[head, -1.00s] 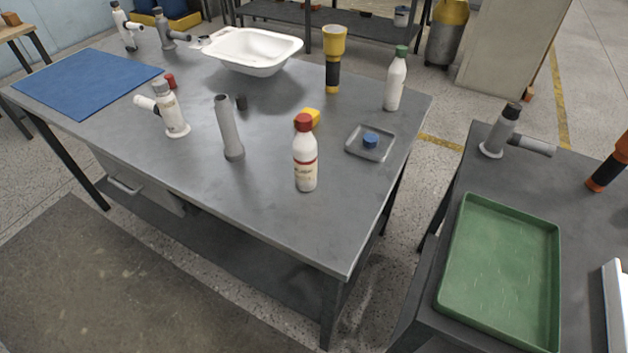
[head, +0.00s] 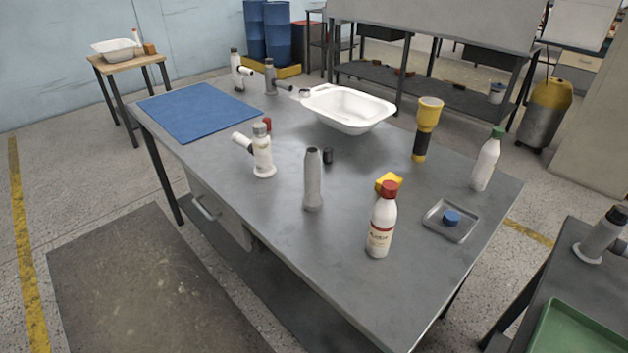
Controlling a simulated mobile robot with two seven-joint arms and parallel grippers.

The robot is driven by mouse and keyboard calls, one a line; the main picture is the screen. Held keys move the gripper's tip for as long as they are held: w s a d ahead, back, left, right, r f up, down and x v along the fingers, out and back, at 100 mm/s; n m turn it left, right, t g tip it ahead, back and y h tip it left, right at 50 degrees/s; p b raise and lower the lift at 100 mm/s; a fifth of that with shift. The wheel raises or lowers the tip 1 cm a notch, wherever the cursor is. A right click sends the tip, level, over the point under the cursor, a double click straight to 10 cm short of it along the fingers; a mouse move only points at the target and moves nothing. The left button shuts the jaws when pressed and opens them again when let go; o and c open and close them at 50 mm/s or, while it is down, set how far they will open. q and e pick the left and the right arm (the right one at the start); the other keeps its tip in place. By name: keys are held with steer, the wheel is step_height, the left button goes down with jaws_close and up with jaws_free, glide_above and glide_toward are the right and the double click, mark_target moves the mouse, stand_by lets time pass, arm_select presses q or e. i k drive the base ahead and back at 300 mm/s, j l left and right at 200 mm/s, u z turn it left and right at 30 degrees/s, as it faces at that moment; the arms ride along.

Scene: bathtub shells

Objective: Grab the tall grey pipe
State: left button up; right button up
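The tall grey pipe (head: 313,182) stands upright on the grey metal table (head: 350,290), near the middle of its front part. It has a dark top end and a wider foot. Nothing touches it. A small black cap (head: 328,156) sits just behind it to the right. Neither of my grippers shows in the head view.
A white bottle with a red cap (head: 381,225) and a yellow block (head: 389,182) stand right of the pipe. A white pipe fitting (head: 262,155) stands to the left.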

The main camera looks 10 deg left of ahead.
mark_target(312, 201)
steer(key=i+j+z, duration=0.1)
steer(key=j, duration=0.3)
steer(key=i+j+z, duration=0.1)
steer(key=j, duration=0.3)
steer(key=i+j+z, duration=0.1)
steer(key=i+j, duration=0.15)
steer(key=j, duration=0.2)
steer(key=i+j+z, duration=0.15)
steer(key=j, duration=0.3)
